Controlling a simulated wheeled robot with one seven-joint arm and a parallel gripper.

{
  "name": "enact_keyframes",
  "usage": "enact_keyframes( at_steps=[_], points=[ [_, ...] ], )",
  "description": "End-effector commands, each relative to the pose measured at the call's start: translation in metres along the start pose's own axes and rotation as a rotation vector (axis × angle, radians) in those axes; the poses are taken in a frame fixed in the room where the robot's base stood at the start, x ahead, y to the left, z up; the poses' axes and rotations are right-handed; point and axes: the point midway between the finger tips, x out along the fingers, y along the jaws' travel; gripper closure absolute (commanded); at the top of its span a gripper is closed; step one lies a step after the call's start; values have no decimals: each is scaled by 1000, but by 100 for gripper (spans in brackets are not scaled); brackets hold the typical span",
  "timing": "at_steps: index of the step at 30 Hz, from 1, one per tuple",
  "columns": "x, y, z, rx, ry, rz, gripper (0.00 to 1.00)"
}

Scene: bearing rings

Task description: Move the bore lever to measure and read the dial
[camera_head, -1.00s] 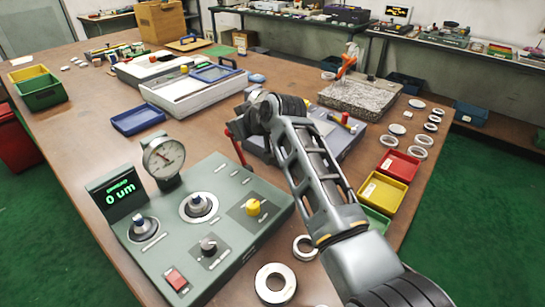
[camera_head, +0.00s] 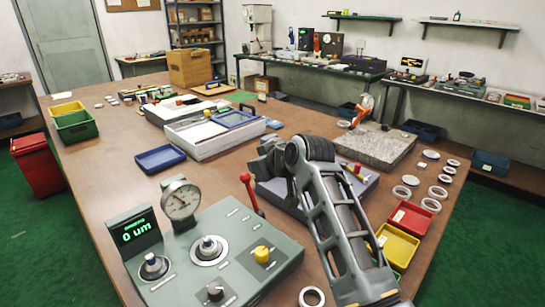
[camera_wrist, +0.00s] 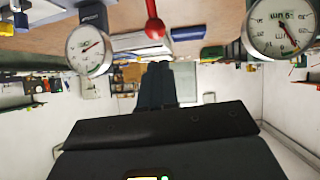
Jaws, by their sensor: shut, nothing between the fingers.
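A red-knobbed lever (camera_head: 247,180) stands tilted at the back right of the green-grey gauge panel (camera_head: 285,262); its red ball also shows at the top of the wrist view (camera_wrist: 154,28). The round dial (camera_head: 181,200) stands at the panel's back edge. The dark display (camera_head: 136,232) reads 0 um.
The panel carries knobs, including a yellow one (camera_head: 262,254). A grey-blue device (camera_head: 285,192) lies under my arm. A granite block (camera_head: 378,150), yellow bin (camera_head: 398,245), blue tray (camera_head: 160,159) and several metal rings (camera_head: 432,204) lie around on the brown table.

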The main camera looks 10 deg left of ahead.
Motion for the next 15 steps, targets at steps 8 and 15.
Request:
enact_keyframes(
  at_steps=[8, 15],
  points=[
    [-44, 2, -10, 1, 3, 4, 100],
    [-69, 2, -15, 2, -1, 3, 100]
  ],
)
